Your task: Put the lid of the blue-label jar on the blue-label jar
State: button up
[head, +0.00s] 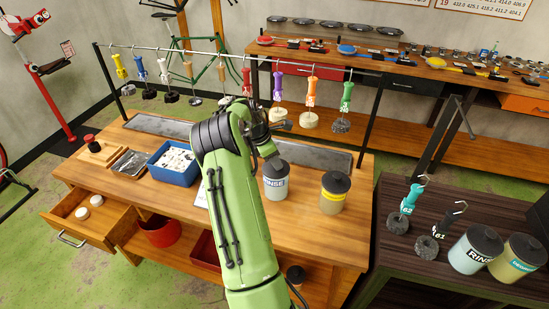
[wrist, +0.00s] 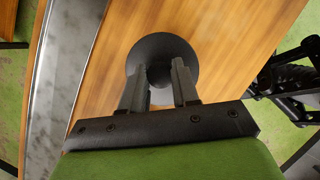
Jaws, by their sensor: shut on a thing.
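My gripper (wrist: 159,78) is shut on the knob of a round dark lid (wrist: 150,48) in the wrist view. In the head view my gripper (head: 273,157) is over the pale blue-grey jar marked RINSE (head: 275,188) on the wooden bench, and the lid (head: 284,168) is at that jar's top. The jar stands upright. I cannot tell whether the lid rests on the rim or is slightly above it.
A yellow-label jar (head: 332,195) with a dark lid stands just right. A blue bin (head: 174,166) is on the left. Tools hang from a rail (head: 215,55) behind. Another RINSE jar (head: 474,252) and a teal-label jar (head: 516,261) stand on the dark side table.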

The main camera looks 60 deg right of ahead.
dwell(0.3)
jog(key=o, duration=1.1)
jog(key=p+v, duration=0.1)
jog(key=v, duration=1.5)
jog(key=shift+w, duration=0.1)
